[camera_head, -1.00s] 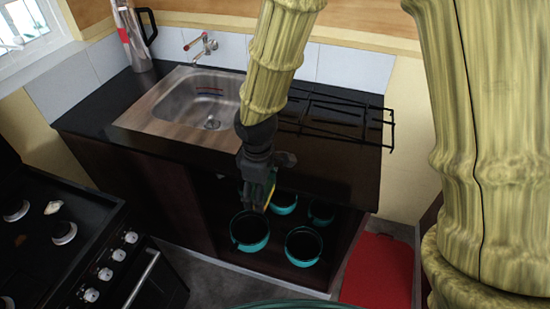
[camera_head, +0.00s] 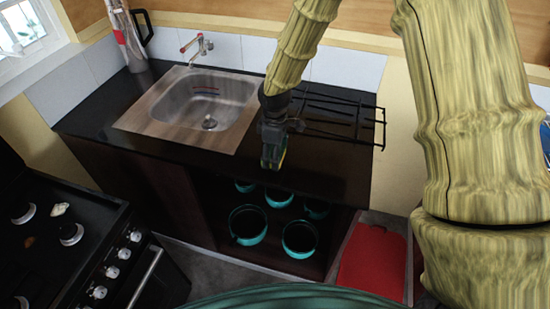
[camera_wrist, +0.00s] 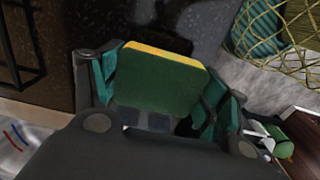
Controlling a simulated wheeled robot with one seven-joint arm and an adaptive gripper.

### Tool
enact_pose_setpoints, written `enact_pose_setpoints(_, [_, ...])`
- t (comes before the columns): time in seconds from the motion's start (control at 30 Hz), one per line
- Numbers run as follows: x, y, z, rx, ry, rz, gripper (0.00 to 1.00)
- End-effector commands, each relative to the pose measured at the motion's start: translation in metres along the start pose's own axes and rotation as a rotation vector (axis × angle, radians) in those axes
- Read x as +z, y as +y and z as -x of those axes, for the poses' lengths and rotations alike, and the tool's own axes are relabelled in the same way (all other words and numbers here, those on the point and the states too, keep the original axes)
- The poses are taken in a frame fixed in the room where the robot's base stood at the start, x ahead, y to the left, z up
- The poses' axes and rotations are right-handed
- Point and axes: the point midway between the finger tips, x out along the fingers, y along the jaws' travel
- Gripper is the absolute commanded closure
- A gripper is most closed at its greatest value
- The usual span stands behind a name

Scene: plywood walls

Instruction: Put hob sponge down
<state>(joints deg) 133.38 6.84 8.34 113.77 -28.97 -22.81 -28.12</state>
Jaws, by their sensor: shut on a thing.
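The sponge (camera_wrist: 158,80), green with a yellow layer along its edge, is held between the two fingers of my gripper (camera_wrist: 160,95) in the wrist view. In the head view my gripper (camera_head: 274,150) is over the front part of the dark counter (camera_head: 330,175), right of the sink, and the sponge (camera_head: 272,160) shows small at its tip. I cannot tell whether the sponge touches the counter. A hob (camera_head: 45,230) with black top and white knobs stands at the lower left, away from my gripper.
The metal sink (camera_head: 205,105) with a tap (camera_head: 195,50) is left of my gripper. A black wire rack (camera_head: 340,115) lies behind it at the right. Several teal pots (camera_head: 248,225) stand on the open shelf below. Bare counter lies to the right.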

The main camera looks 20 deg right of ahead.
Motion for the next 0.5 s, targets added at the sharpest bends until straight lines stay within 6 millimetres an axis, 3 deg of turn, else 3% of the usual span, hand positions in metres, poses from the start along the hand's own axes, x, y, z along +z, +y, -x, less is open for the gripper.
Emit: enact_pose_setpoints(0.5, [0.001,0.0,-0.034,-0.001,-0.001,0.0,0.56])
